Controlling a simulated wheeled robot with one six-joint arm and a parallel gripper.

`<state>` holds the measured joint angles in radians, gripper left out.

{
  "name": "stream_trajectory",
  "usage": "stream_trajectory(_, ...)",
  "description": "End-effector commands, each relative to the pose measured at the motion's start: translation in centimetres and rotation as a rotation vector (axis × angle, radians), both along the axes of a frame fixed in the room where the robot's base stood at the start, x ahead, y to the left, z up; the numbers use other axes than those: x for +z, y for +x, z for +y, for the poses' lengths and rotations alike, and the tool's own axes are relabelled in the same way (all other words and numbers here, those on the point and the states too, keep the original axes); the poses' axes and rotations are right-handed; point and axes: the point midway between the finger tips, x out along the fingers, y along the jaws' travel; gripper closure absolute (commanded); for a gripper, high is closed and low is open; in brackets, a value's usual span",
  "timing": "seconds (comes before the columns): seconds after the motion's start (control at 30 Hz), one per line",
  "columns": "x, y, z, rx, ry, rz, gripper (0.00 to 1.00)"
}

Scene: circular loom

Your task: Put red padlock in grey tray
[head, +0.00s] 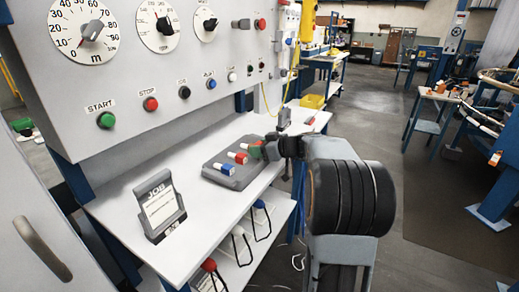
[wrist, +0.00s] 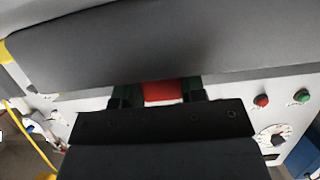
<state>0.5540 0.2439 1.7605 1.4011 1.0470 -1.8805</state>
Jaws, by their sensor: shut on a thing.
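The grey tray (head: 218,178) lies on the white worktop, with small red and blue pieces with white parts on it. My gripper (head: 262,149) is at the tray's far right end, low over it. In the wrist view my gripper (wrist: 158,95) is shut on a red thing, which I take for the red padlock (wrist: 163,91). A wide grey surface close by fills the top of that view. I cannot tell whether the held piece touches the tray.
A job card stand (head: 160,207) is on the worktop's near end. The control panel (head: 150,75) rises behind. The worktop between stand and tray is clear.

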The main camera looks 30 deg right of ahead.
Motion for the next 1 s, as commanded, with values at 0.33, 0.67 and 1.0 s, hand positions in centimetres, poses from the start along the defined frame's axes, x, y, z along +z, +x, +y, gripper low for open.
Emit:
stream_trajectory(0.33, -0.2, 0.0, 0.0, 0.000, -0.001, -0.001, 0.45)
stream_trajectory(0.67, -0.2, 0.0, 0.0, 0.000, 0.000, 0.000, 0.37)
stream_trajectory(1.0, 1.4, -2.9, -2.0, -0.004, -0.002, -0.002, 0.37)
